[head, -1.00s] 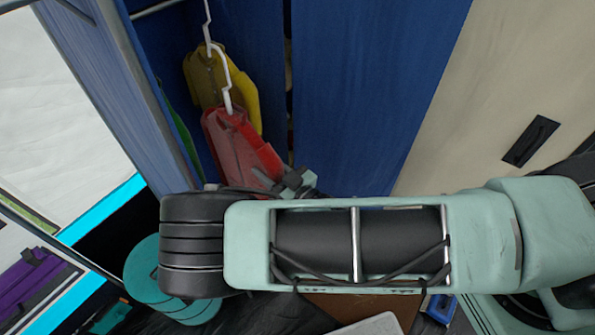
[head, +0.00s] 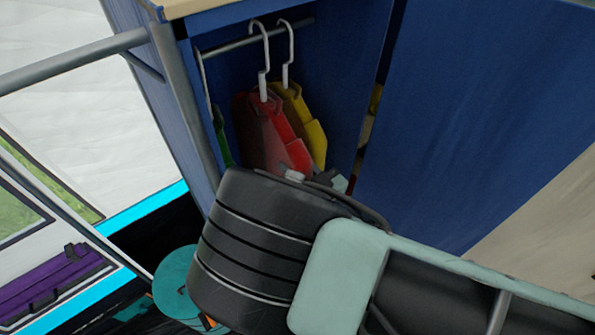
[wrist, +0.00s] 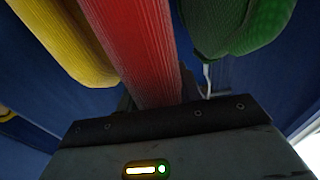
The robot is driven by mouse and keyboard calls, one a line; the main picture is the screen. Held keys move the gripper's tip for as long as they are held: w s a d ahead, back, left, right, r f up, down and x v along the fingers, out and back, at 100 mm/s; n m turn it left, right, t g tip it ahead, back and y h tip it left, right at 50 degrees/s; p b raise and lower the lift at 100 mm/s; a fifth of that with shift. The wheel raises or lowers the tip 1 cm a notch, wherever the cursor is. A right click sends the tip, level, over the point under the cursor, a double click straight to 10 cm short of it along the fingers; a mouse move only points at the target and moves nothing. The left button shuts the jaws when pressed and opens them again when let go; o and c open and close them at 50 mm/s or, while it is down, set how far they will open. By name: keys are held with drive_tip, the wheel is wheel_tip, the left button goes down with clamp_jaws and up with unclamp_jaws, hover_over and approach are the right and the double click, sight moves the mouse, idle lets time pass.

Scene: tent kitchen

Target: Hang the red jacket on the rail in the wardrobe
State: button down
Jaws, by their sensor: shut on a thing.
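The red jacket (head: 268,135) hangs from a white hanger (head: 263,65) inside the blue wardrobe. The hanger's hook top shows at the rail (head: 230,46), level with the yellow jacket's hook. It looks over the rail, but I cannot tell whether it bears on it. My gripper (wrist: 155,102) is shut on the red jacket, which also fills the middle of the wrist view (wrist: 135,45). In the head view my arm hides most of the gripper and the jacket's lower end.
A yellow jacket (head: 308,125) hangs close on the right of the red one. A green garment (head: 220,137) hangs on the left, near the wardrobe's side panel (head: 187,100). A blue door (head: 470,120) stands on the right. A purple case (head: 55,280) lies at lower left.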

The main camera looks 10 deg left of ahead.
drive_tip(key=shift+f+b+x, duration=0.15)
drive_tip(key=shift+b+x, duration=0.15)
drive_tip(key=shift+x, duration=1.15)
drive_tip(key=shift+f+b+x, duration=0.15)
drive_tip(key=shift+b+x, duration=0.15)
drive_tip(key=shift+x, duration=1.15)
drive_tip(key=shift+f+b, duration=1.5)
drive_tip(key=shift+f, duration=0.25)
drive_tip(key=c, duration=0.9)
unclamp_jaws()
drive_tip(key=shift+o, duration=0.2)
drive_tip(key=shift+f, duration=0.1)
drive_tip(key=b+v, duration=0.5)
drive_tip(key=v, duration=1.2)
drive_tip(key=shift+b, duration=0.3)
